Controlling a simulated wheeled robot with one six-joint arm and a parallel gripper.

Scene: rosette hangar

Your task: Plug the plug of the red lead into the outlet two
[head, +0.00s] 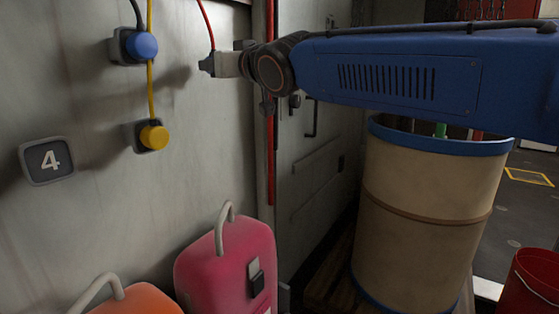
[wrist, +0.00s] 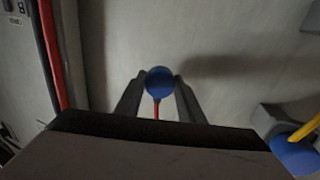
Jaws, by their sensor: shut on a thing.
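My gripper (head: 207,65) is at the end of my blue arm, in front of the pale wall panel. In the wrist view, its fingers (wrist: 160,84) are shut on the plug of the red lead, which shows as a round blue plug (wrist: 159,79). The red lead (head: 207,24) hangs down to the gripper from the top; it also shows below the plug in the wrist view (wrist: 156,109). In the head view the fingers mostly hide the plug. It seems to stand off the wall, with no outlet visible behind it. No outlet marked two can be read.
A blue plug (head: 143,45) and a yellow plug (head: 154,137) sit in wall outlets to the left, with a yellow lead (head: 150,85) running between. Pink (head: 228,262) and orange (head: 140,301) cases stand below. A drum (head: 415,220) stands right.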

